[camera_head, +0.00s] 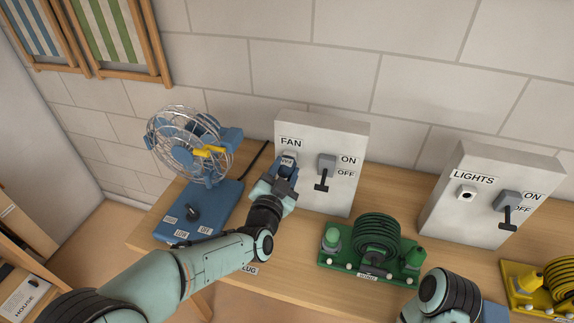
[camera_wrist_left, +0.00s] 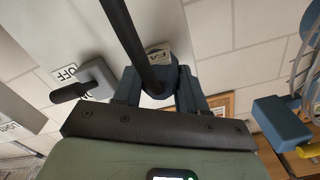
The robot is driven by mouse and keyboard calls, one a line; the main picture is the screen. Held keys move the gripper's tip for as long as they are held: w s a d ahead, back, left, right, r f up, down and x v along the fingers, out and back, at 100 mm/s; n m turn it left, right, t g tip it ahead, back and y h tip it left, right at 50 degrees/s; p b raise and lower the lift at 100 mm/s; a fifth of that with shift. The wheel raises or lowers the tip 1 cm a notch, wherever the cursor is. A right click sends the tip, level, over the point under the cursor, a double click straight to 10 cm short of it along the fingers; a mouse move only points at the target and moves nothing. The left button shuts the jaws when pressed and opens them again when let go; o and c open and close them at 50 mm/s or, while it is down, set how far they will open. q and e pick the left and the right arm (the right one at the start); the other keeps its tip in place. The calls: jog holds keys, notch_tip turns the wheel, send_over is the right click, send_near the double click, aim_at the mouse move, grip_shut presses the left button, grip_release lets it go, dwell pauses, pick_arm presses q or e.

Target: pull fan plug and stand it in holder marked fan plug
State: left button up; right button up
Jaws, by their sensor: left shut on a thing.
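The fan plug (camera_head: 289,159), dark blue with a small white tag, is at the panel under the FAN label (camera_head: 291,143). My left gripper (camera_head: 284,174) is shut on it. In the left wrist view the plug (camera_wrist_left: 158,72) sits between the fingers close to the panel, with a thick black cord (camera_wrist_left: 126,32) running from it. I cannot tell whether it is fully seated in the socket. A label ending in "LUG" (camera_head: 249,270) shows at the table's front edge. My left arm hides the holder there. My right forearm is at the lower right; its jaws are out of sight.
A blue fan (camera_head: 205,190) stands left of the white FAN panel (camera_head: 345,195), whose lever (camera_head: 323,178) points down. A green coiled hose (camera_head: 378,238) sits in front. The LIGHTS panel (camera_head: 465,225) is to the right, with a yellow coil (camera_head: 560,280) before it.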

pick_arm(q)
jog(key=shift+s+a, duration=0.1)
jog(key=shift+s, duration=0.3)
jog(key=shift+b+v, duration=0.4)
jog(key=shift+v, duration=0.8)
jog(key=shift+f, duration=0.1)
